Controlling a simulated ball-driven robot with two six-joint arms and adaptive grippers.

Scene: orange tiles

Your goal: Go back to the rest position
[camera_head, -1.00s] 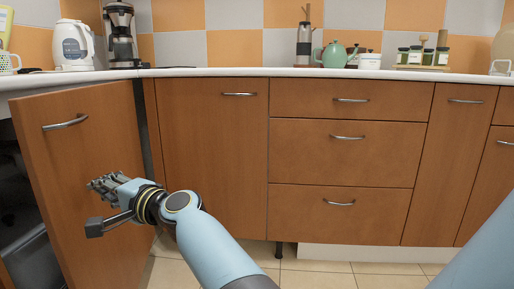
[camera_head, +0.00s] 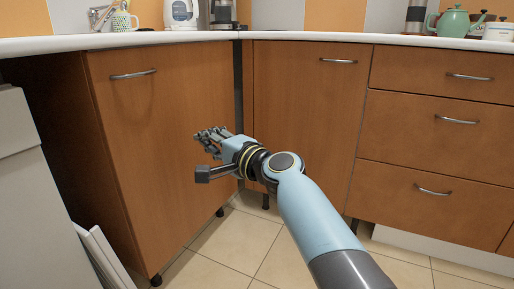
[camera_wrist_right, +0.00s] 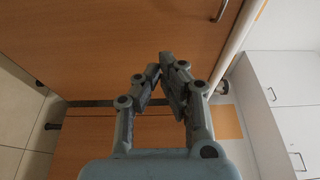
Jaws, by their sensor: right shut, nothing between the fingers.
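My right gripper (camera_head: 211,140) is in the middle left of the head view, in front of the brown cabinet door (camera_head: 150,200) at the corner. Its light blue and grey arm comes in from the lower right. The gripper's fingers are shut and hold nothing. In the right wrist view the fingertips (camera_wrist_right: 165,68) come together in front of brown cabinet panels. I cannot tell how far the fingers are from the door. My left gripper is not in view.
A pale worktop (camera_head: 300,37) runs above the cabinets. More cabinet fronts and drawers (camera_head: 440,130) stand to the right. A white appliance (camera_head: 28,190) stands at the left edge. Open tiled floor (camera_head: 235,240) lies below. A kettle (camera_head: 181,14) and a green teapot (camera_head: 454,22) stand on the worktop.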

